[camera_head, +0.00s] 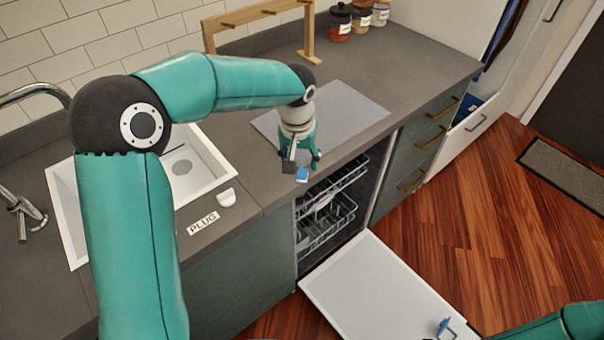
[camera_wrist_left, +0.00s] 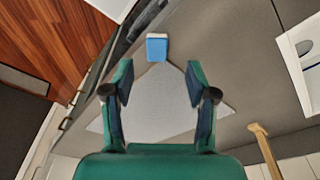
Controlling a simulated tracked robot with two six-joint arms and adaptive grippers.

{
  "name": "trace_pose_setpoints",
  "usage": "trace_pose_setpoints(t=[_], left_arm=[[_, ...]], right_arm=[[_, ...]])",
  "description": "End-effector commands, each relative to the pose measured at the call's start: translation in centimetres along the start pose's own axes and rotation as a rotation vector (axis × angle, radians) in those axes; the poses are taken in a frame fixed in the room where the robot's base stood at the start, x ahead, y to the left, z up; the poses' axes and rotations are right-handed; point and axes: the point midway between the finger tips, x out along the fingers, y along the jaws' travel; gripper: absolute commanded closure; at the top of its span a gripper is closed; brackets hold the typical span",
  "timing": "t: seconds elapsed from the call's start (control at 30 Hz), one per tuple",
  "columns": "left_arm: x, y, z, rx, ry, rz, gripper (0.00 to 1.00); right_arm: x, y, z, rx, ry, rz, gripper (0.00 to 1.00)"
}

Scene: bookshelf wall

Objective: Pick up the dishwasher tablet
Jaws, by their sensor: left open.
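The dishwasher tablet (camera_head: 302,175) is a small blue block at the front edge of the counter, above the open dishwasher. In the left wrist view the tablet (camera_wrist_left: 157,48) shows blue with a pale edge, just beyond the fingertips and slightly left of the middle between them. My left gripper (camera_head: 302,163) points down over the counter right behind the tablet. In the left wrist view the gripper (camera_wrist_left: 160,76) is open, with nothing between its fingers.
A grey mat (camera_head: 345,112) lies under and beside my left gripper. The dishwasher door (camera_head: 375,290) is folded down, with a rack (camera_head: 328,215) inside. A sink (camera_head: 208,160), a white plug (camera_head: 226,198) and a PLUG label (camera_head: 203,223) are to the left. A wooden rack (camera_head: 308,38) stands behind.

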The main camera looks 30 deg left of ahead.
Motion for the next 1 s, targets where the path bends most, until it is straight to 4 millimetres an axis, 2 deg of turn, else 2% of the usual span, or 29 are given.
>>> trace_pose_setpoints(t=[0.4, 0.67, 0.77, 0.97, 1.0], left_arm=[[4.8, 0.4, 0.0, -0.001, -0.004, -0.001, 0.43], [5.1, 0.4, -0.1, -0.001, -0.001, 0.0, 0.43], [5.1, 0.4, -0.1, -0.001, -0.001, 0.0, 0.56], [5.1, 0.4, -0.1, -0.001, -0.001, 0.0, 0.89], [5.1, 0.4, -0.1, -0.002, -0.001, 0.0, 0.9]], right_arm=[[-1.4, -0.5, 0.0, 0.0, 0.0, 0.0, 0.6], [-1.4, -0.5, 0.0, 0.0, 0.0, 0.0, 0.6], [-1.4, -0.5, 0.0, 0.0, 0.0, 0.0, 0.6], [-1.4, -0.5, 0.0, 0.0, 0.0, 0.0, 0.6], [-1.4, -0.5, 0.0, 0.0, 0.0, 0.0, 0.6]])
